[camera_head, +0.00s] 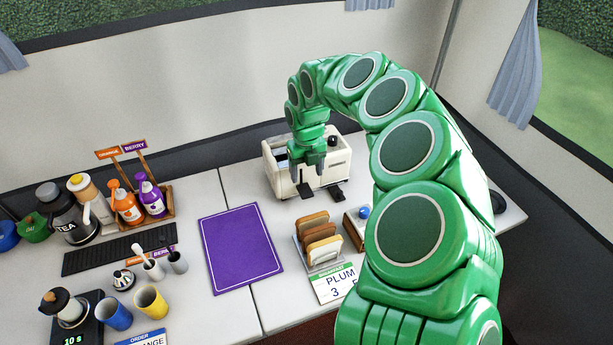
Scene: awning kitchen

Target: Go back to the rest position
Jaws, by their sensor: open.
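My green arm rises from the lower right and arches over the table. My gripper (308,168) points down at the front of the cream toaster (333,163), near its top edge. The gripper is small in this view, with its jaws apart, and no item shows between them. I cannot tell whether it touches the toaster. The toaster's slots are partly hidden behind the gripper.
Bread slices (319,235) stand in a rack right of a purple mat (240,247). A plum card (335,287) lies in front. Bottles (127,205), a tea pot (66,215), cups (152,301) and a black drip tray (120,248) fill the left. The mat is bare.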

